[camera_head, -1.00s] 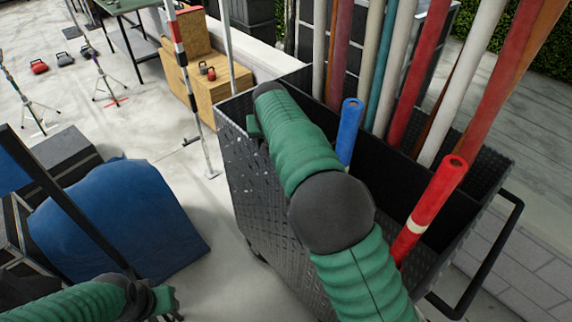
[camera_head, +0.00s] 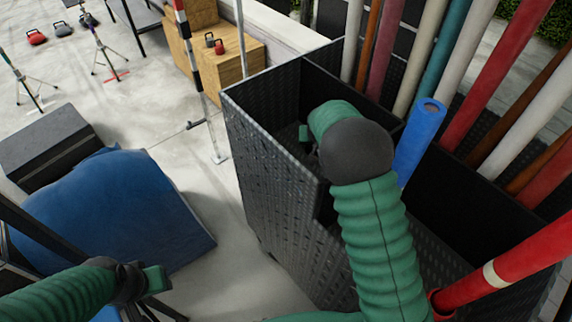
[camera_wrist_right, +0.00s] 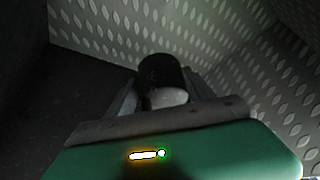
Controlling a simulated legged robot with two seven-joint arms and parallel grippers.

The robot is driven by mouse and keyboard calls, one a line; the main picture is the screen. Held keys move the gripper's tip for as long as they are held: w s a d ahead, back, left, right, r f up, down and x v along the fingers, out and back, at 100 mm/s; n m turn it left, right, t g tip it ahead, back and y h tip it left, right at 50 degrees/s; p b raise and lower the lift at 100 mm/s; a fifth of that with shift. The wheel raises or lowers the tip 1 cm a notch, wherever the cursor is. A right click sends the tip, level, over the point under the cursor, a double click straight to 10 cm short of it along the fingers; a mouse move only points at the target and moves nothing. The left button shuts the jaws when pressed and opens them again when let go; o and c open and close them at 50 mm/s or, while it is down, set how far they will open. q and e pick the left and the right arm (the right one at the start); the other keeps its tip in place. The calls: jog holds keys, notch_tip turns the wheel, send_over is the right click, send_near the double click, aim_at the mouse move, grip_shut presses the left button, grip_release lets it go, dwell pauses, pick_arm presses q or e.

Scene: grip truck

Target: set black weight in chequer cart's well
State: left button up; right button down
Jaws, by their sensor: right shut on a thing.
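The chequer cart (camera_head: 262,160), black with a raised tread pattern, stands in the middle of the head view. My right arm reaches down into its open near-left well (camera_head: 282,98). In the wrist view my right gripper (camera_wrist_right: 158,98) is shut on the black weight (camera_wrist_right: 158,70), a dark cylinder with a pale grey face, between patterned walls and a dark floor. I cannot tell whether the weight touches the floor. In the head view the weight is hidden behind my arm. My left gripper (camera_head: 150,282) hangs at lower left, away from the cart; its jaws are unclear.
A blue tube (camera_head: 418,140) and a red tube (camera_head: 505,262) lean in the cart beside my right arm. Several coloured poles stand behind. A striped post (camera_head: 190,48) and wooden box (camera_head: 230,55) are left of the cart. A blue-draped heap (camera_head: 110,215) lies lower left.

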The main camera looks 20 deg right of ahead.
jog(key=f, duration=1)
jog(key=shift+s+d+f, duration=0.1)
jog(key=shift+s+d, duration=0.1)
jog(key=shift+c, duration=1.8)
grip_release()
jog(key=shift+s+f, duration=0.15)
jog(key=shift+s, duration=0.05)
jog(key=v, duration=0.7)
jog(key=shift+r, duration=0.25)
jog(key=shift+a, duration=0.1)
